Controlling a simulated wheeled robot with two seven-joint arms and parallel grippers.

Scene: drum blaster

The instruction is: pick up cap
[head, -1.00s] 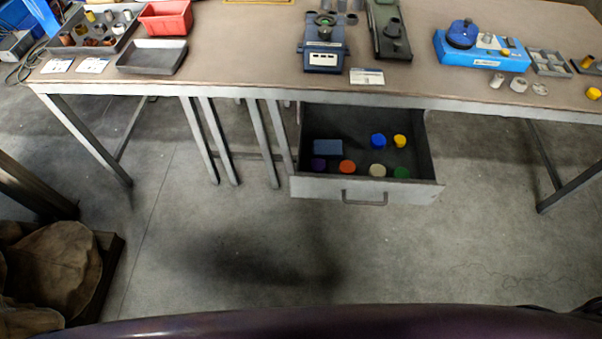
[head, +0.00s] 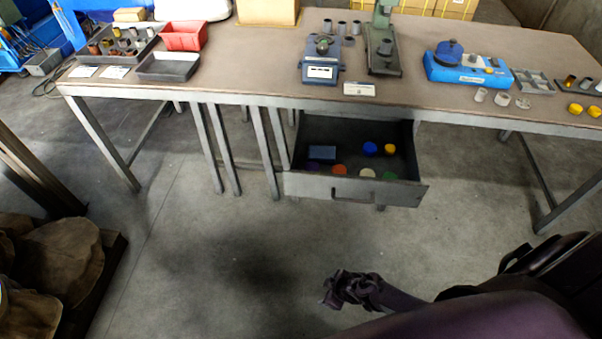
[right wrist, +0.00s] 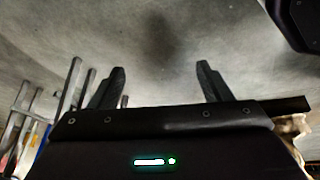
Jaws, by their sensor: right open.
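Several round caps lie in the open drawer under the table: a blue cap (head: 370,148), a yellow cap (head: 390,149), an orange cap (head: 339,170), a white cap (head: 367,173) and a green cap (head: 389,176). The front ones are partly hidden by the drawer's front wall. Two yellow caps (head: 575,108) also sit at the table's right end. My right gripper (head: 328,290) is low over the floor, in front of and below the drawer, well apart from the caps. In the right wrist view the right gripper (right wrist: 160,75) is open and empty. My left gripper is not in view.
The open drawer (head: 352,190) juts out from the table (head: 260,60) and also holds a blue box (head: 321,153). Table legs stand left of it. Sacks (head: 60,262) lie at the lower left. The floor before the drawer is clear.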

